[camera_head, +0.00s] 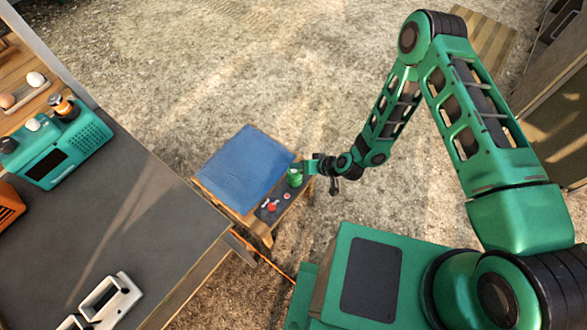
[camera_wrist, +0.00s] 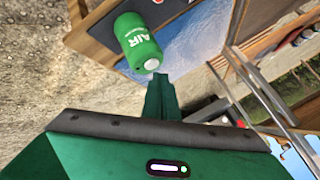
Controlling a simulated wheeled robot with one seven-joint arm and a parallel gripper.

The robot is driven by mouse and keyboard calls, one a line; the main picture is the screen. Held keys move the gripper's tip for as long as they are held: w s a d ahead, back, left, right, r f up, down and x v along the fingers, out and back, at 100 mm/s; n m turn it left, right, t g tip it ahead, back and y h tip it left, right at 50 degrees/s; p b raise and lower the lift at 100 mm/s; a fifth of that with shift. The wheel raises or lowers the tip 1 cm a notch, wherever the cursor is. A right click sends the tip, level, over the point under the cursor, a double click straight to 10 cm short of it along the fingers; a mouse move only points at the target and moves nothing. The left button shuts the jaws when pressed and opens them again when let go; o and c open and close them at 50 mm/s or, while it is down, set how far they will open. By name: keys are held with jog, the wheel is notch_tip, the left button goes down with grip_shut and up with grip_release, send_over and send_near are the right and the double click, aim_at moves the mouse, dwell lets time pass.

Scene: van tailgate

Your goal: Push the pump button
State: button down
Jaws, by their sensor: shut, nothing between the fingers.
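A low wooden stand (camera_head: 262,232) carries a dark panel (camera_head: 262,213) with a red button (camera_head: 272,207) on it. A small green cylinder (camera_head: 295,178) is at the panel's far end. In the wrist view the green cylinder (camera_wrist: 135,38) is marked "AIR" and has a round white knob (camera_wrist: 152,64) on its near end. My gripper (camera_head: 308,167) is beside the cylinder in the head view. In the wrist view the fingers of my gripper (camera_wrist: 160,82) are together and empty, their tips close to the white knob. I cannot tell whether they touch it.
A blue cloth (camera_head: 243,168) covers much of the stand. A dark grey tailgate surface (camera_head: 125,215) fills the left, with a teal radio (camera_head: 65,150) and a white device (camera_head: 108,298) on it. An orange cord (camera_head: 262,258) runs along the ground. Gravel lies beyond.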

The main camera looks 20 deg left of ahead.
jog(key=shift+f, duration=0.1)
dwell(0.3)
jog(key=shift+s+f, duration=0.1)
jog(key=shift+f, duration=0.2)
